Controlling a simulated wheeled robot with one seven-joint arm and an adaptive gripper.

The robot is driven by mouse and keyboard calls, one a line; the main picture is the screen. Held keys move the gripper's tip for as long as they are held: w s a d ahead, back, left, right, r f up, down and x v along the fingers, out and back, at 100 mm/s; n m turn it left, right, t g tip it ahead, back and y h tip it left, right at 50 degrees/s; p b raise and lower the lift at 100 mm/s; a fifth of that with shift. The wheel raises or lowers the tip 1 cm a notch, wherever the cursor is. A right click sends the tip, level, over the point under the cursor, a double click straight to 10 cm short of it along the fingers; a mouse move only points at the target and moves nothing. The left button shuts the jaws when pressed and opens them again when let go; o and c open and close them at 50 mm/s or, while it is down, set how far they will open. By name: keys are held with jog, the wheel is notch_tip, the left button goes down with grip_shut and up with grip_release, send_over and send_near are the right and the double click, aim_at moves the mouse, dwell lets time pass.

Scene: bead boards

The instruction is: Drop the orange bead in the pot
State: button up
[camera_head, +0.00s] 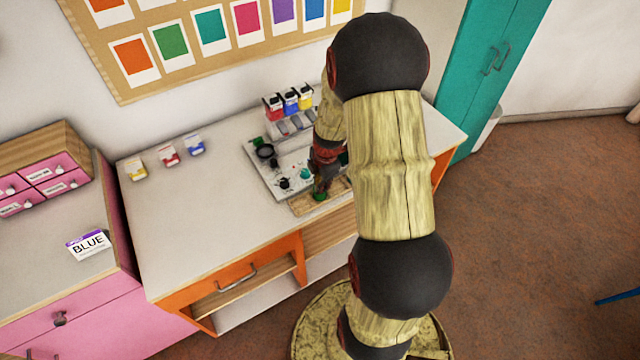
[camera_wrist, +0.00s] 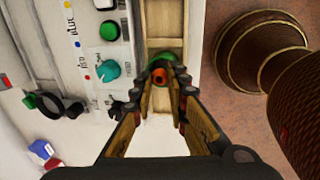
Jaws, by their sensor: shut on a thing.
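My gripper (camera_wrist: 169,79) points down over a narrow wooden tray (camera_wrist: 163,101) at the front edge of the bench. In the wrist view its jaws are closed on the orange bead (camera_wrist: 160,76), a small ring-like thing with a dark centre. A green round thing (camera_wrist: 162,57) shows just behind the bead, partly hidden by it and the fingertips; I cannot tell whether it is the pot. In the head view my gripper (camera_head: 321,184) is right above this green thing (camera_head: 320,197), and the bead cannot be made out there.
Beside the tray is a white board (camera_head: 265,171) with green, teal and black round parts. Red, blue and yellow bottles (camera_head: 289,102) stand at the back. Three small boxes (camera_head: 167,155) sit on the bench (camera_head: 220,210), whose middle is clear.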

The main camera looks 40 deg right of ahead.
dwell(0.4)
jog(key=o, duration=0.8)
jog(key=shift+o, duration=1.1)
jog(key=shift+o, duration=1)
notch_tip(320, 180, up, 8)
jog(key=p, duration=0.4)
